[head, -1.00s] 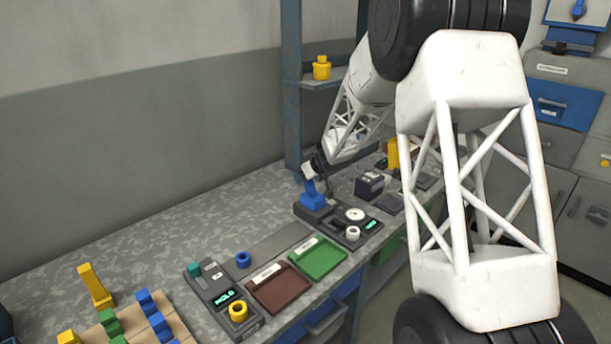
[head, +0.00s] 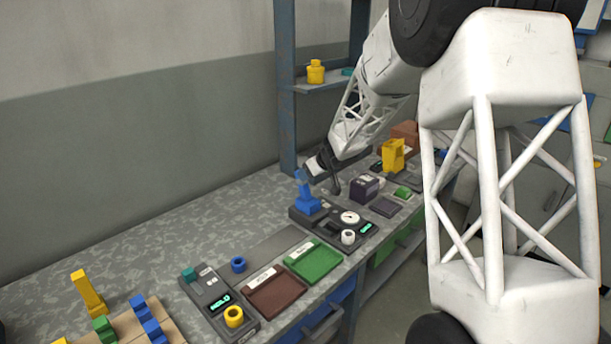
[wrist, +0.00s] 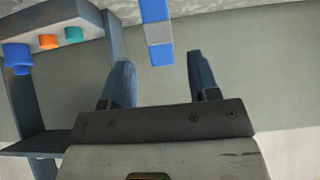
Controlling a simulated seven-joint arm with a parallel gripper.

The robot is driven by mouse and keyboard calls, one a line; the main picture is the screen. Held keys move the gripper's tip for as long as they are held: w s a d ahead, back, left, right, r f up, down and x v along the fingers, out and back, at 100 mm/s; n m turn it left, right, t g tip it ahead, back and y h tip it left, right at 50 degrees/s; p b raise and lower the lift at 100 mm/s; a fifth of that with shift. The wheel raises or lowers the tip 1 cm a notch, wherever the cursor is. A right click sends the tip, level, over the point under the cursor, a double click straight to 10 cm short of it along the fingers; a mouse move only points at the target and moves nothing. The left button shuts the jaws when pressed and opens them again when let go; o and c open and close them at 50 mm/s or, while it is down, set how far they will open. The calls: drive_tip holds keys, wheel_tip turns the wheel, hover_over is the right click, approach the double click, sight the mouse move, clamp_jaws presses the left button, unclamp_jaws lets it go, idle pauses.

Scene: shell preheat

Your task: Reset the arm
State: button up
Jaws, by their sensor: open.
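My gripper (head: 322,180) is at the end of my white lattice arm, above the bench near a dark device that carries a blue upright part (head: 306,198). In the wrist view my gripper (wrist: 163,82) has its two dark fingers spread apart with nothing between them. A blue bar with a pale band (wrist: 157,30) stands beyond the fingertips, apart from them; it looks like the same blue part. In the head view the fingers partly overlap the blue part's top.
The bench holds a brown tray (head: 275,300), a green tray (head: 316,267), a device with a yellow ring (head: 234,317), a gauge (head: 350,218) and a purple-grey box (head: 364,188). A shelf post (head: 286,120) stands behind. Bare bench (head: 130,255) lies left.

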drive_tip(key=shift+s+d+r, duration=0.25)
drive_tip(key=shift+s+r, duration=0.05)
drive_tip(key=shift+r, duration=0.1)
drive_tip(key=s+d+r+m+t+h, duration=0.35)
drive_tip(key=s+d+r, duration=0.4)
drive_tip(key=r, duration=0.45)
drive_tip(key=s+d+r+m+h, duration=0.2)
drive_tip(key=s+d+r, duration=0.15)
drive_tip(key=s, duration=0.35)
drive_tip(key=s+d+r+m+h, duration=0.1)
drive_tip(key=s+d+r+h, duration=0.15)
drive_tip(key=s+d, duration=0.3)
drive_tip(key=s+f+m+g, duration=0.1)
drive_tip(key=s+f+g, duration=0.2)
drive_tip(key=s, duration=1.6)
drive_tip(key=s+f+m+g+y, duration=0.1)
drive_tip(key=s+f+g, duration=0.2)
drive_tip(key=s, duration=1.5)
drive_tip(key=shift+s+a+m+g+y, duration=0.15)
drive_tip(key=shift+s+m+g+y, duration=0.2)
drive_tip(key=shift+g, duration=0.3)
